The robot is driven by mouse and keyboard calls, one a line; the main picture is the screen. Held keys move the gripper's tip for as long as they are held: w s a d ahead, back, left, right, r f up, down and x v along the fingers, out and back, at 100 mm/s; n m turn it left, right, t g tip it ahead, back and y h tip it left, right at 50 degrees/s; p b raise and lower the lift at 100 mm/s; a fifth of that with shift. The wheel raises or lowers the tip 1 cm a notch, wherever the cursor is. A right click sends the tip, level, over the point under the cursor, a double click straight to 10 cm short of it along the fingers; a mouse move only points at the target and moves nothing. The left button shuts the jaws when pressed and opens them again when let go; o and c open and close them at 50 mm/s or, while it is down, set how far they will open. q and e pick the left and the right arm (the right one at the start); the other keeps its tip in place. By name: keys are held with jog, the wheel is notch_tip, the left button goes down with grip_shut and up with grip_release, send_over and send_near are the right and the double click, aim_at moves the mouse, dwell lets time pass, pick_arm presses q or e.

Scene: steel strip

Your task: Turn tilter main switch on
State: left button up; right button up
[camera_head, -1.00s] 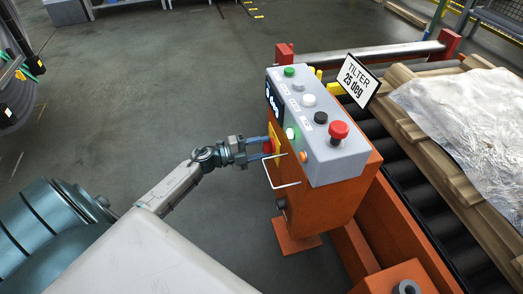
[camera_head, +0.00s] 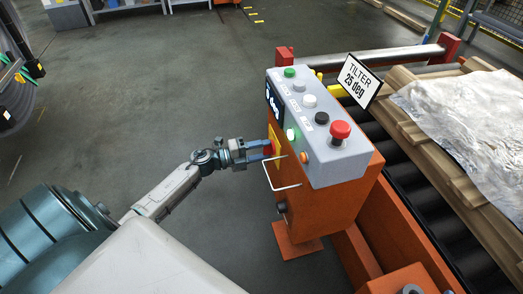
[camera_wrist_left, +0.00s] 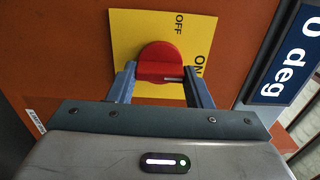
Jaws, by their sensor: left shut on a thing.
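The tilter main switch is a red rotary knob (camera_wrist_left: 160,62) on a yellow plate (camera_wrist_left: 122,38) marked OFF and ON. In the left wrist view, OFF is at the top and ON at the right. My left gripper (camera_wrist_left: 160,80) is shut on the knob's red bar, one blue finger at each end. The bar lies level across that view, its right end just below the ON mark. In the head view my left gripper (camera_head: 268,152) reaches the left side of the orange control post (camera_head: 335,212); the knob is mostly hidden there. My right gripper is not in view.
A white wire handle (camera_head: 283,187) sticks out just below the switch. The grey panel (camera_head: 340,165) carries several buttons and a red mushroom button (camera_head: 340,131). A display (camera_wrist_left: 293,58) reads 0 deg.

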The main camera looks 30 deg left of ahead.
pick_arm(q)
jog(key=o, duration=1)
jog(key=v, duration=1.1)
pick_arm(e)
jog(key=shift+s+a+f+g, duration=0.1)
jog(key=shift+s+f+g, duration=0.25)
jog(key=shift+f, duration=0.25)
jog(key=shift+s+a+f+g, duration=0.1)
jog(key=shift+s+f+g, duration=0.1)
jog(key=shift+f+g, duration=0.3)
